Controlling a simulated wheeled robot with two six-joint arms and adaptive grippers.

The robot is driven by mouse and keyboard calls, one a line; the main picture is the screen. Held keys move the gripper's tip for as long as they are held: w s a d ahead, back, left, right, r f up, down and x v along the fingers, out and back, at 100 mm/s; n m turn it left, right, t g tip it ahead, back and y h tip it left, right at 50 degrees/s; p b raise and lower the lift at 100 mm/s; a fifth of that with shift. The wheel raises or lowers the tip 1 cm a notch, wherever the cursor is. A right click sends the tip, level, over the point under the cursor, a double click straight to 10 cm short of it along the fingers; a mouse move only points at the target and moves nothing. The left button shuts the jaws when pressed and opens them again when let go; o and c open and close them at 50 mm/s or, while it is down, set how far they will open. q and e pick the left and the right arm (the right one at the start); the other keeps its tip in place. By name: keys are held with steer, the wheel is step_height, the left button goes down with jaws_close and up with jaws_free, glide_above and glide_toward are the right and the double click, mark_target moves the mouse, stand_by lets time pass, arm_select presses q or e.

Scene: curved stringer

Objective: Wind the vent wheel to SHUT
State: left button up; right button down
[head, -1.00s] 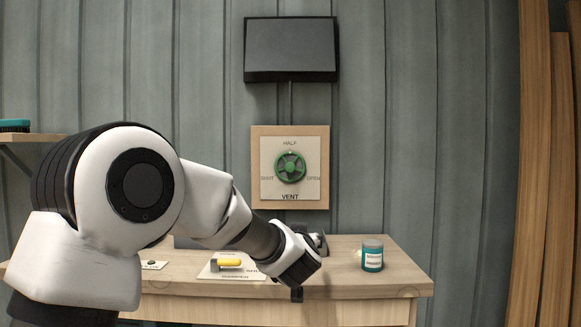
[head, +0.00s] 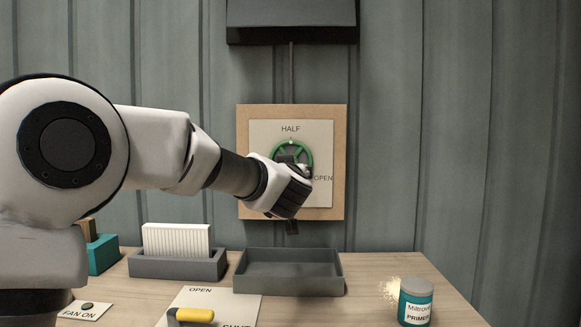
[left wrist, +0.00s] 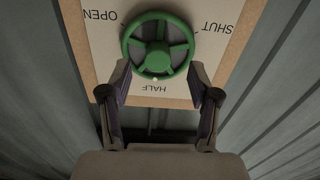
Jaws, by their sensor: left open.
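The green spoked vent wheel (head: 291,147) is on a pale panel (head: 262,133) with a wooden backing on the wall. Its white mark is on the side of the HALF label; OPEN shows to the right in the head view. SHUT is hidden there behind my arm but shows in the left wrist view. My left gripper (head: 300,172) is in front of the wheel's lower part. In the left wrist view the wheel (left wrist: 158,42) lies ahead of my open left gripper (left wrist: 158,78), its fingers near the two sides of the rim. I cannot tell whether they touch it.
The wall right of the panel is clear.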

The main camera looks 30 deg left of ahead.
arm_select(q)
steer(key=x, duration=0.2)
steer(key=p+x, duration=0.1)
steer(key=x, duration=0.1)
steer(key=p+x, duration=0.1)
steer(key=x, duration=0.1)
steer(key=shift+r, duration=0.35)
steer(key=shift+s+d+r, duration=0.2)
steer(key=shift+s+d, duration=0.05)
steer(key=shift+s+d+r, duration=0.2)
steer(key=shift+s+d, duration=0.05)
steer(key=shift+s, duration=0.05)
steer(key=c, duration=0.6)
steer(key=shift+s, duration=0.1)
steer(key=c, duration=0.6)
arm_select(e)
steer(key=r, duration=0.1)
steer(key=s+r, duration=0.1)
steer(key=r, duration=0.1)
steer(key=shift+s+d, duration=0.25)
steer(key=shift+d, duration=0.1)
